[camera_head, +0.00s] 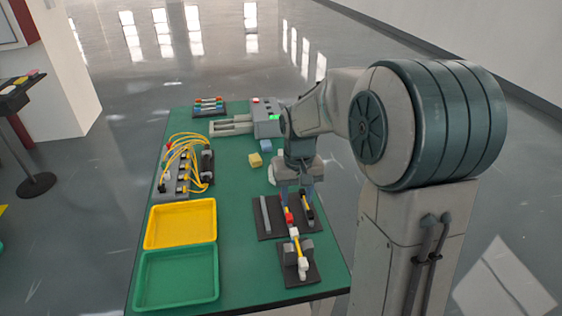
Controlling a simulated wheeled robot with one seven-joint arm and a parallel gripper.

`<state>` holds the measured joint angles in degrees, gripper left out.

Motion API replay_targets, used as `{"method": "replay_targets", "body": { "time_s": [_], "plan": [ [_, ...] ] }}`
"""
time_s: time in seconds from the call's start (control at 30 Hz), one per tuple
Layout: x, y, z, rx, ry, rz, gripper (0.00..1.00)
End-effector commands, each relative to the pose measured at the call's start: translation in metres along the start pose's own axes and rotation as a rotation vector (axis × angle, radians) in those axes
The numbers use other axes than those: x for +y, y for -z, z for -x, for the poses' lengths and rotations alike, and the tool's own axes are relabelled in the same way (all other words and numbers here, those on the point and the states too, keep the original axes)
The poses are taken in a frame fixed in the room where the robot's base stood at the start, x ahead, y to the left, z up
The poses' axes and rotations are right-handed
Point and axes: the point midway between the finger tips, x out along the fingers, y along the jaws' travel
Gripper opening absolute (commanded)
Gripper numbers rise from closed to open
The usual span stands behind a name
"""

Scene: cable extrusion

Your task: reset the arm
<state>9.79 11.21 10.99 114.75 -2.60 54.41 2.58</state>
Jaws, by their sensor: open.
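My arm reaches in from the right over the green table. My gripper (294,196) points down over the right side of the table and is open. Just below it, a short cable piece with red, yellow and white parts (294,233) lies along the dark fixtures. Its white end (303,264) sits at a grey block on the front black plate (288,276). The fingers partly overlap the fixture in the picture, so I cannot tell whether they touch the cable.
A yellow tray (151,240) and a green tray (143,296) stand at the front left. A rack with yellow cables (176,182) stands behind them. A grey machine with a green light (264,127), a yellow block (255,160) and a blue block (265,145) are farther back. The table's middle is clear.

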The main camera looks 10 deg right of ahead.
Motion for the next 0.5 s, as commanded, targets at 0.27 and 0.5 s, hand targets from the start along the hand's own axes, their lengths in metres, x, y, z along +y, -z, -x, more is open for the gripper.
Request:
{"method": "replay_targets", "body": {
  "time_s": [0.27, 0.5],
  "plan": [
    [0.0, -0.017, 0.015, 0.028, -0.012, 0.002, 0.45],
    [0.0, -0.08, 0.047, 0.115, -0.033, 0.001, 0.45]
  ]
}}
